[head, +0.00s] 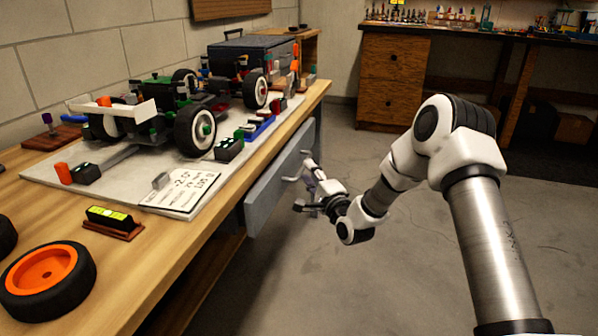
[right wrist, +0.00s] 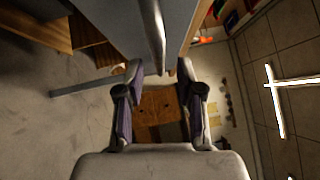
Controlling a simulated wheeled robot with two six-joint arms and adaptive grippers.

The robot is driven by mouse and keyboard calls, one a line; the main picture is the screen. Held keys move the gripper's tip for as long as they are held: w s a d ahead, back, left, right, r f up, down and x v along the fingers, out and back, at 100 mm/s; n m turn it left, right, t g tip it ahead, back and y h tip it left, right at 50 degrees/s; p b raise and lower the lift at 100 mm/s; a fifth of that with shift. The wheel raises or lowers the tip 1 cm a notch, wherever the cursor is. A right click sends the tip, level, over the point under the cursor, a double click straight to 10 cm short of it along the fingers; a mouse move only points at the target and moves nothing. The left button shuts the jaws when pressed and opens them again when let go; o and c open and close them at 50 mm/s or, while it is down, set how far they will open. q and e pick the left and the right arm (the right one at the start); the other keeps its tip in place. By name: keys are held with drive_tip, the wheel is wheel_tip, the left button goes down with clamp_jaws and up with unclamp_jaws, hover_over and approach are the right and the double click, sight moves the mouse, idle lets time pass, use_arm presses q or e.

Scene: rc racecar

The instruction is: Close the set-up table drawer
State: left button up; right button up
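The set-up table drawer (head: 272,190) has a grey front that stands out from under the table's right side, so it is at least partly open. Its front also fills the upper middle of the right wrist view (right wrist: 112,22), with the bar handle (right wrist: 154,32) running down it. My right gripper (head: 302,192) is just outside the drawer front, near the handle. In the right wrist view its fingers (right wrist: 159,72) are apart, with the handle's near end showing between the tips; I cannot tell whether they touch it. My left gripper is out of view.
The wooden set-up table (head: 150,258) carries an RC car (head: 165,110) on a white board, an orange-rimmed wheel (head: 47,280) and small parts. A wooden workbench (head: 392,75) stands at the back. The concrete floor (head: 340,290) right of the table is clear.

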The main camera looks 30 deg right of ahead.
drive_tip(key=w, duration=0.3)
drive_tip(key=shift+d+b, duration=0.1)
drive_tip(key=shift+b, duration=0.2)
drive_tip(key=shift+w+r, duration=0.2)
drive_tip(key=shift+w, duration=0.05)
clamp_jaws()
drive_tip(key=shift+w+a+f+b, duration=0.1)
drive_tip(key=shift+w+a+b, duration=0.5)
drive_tip(key=shift+w+a, duration=0.55)
drive_tip(key=shift+d, duration=0.15)
unclamp_jaws()
drive_tip(key=shift+w, duration=0.1)
approach(291, 166)
drive_tip(key=shift+s, duration=0.9)
